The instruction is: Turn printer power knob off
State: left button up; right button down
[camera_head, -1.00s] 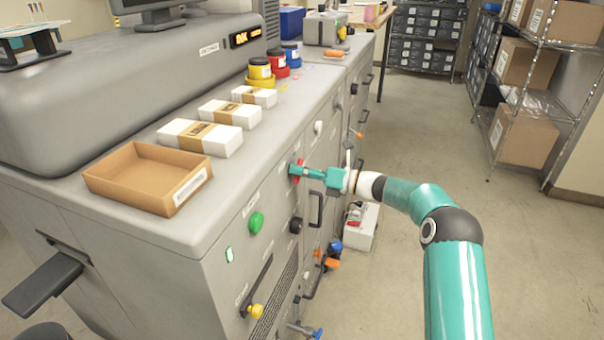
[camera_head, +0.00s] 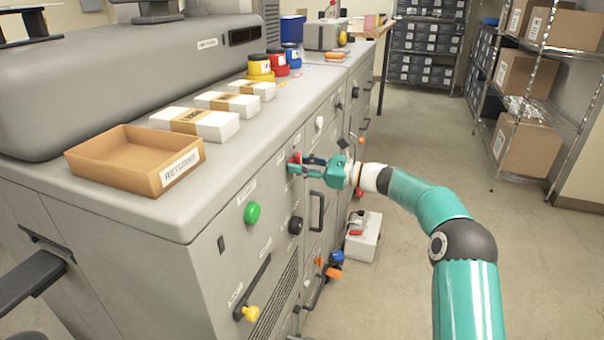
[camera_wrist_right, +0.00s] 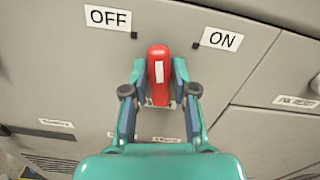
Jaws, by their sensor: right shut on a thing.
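The red power knob (camera_head: 294,162) sits on the grey printer's (camera_head: 225,262) side panel. In the right wrist view the red knob (camera_wrist_right: 158,66), with a white stripe, stands roughly upright between the OFF label (camera_wrist_right: 108,17) at its left and the ON label (camera_wrist_right: 221,39) at its right. My teal right gripper (camera_head: 299,166) is shut on the knob, one finger on each side, as its fingers (camera_wrist_right: 159,78) show in the wrist view. In the head view the gripper partly hides the knob. The printer's display (camera_head: 245,35) is dark. My left gripper is not in view.
A green button (camera_head: 252,213), a black knob (camera_head: 295,225) and a yellow-knobbed lever (camera_head: 250,313) are on the same panel. A cardboard tray (camera_head: 135,160) and white packs stand on top. A box (camera_head: 363,238) stands on the floor. The aisle to the right is clear.

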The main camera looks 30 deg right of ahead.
jog(key=n+b, duration=0.2)
jog(key=n, duration=0.1)
jog(key=shift+f+n+b, duration=0.3)
jog(key=shift+f+b, duration=0.05)
jog(key=shift+r+n+b, duration=0.1)
jog(key=shift+n+b, duration=0.8)
jog(key=shift+n, duration=0.5)
jog(key=c, duration=0.9)
grip_release()
jog(key=shift+r, duration=0.1)
jog(key=shift+d, duration=0.1)
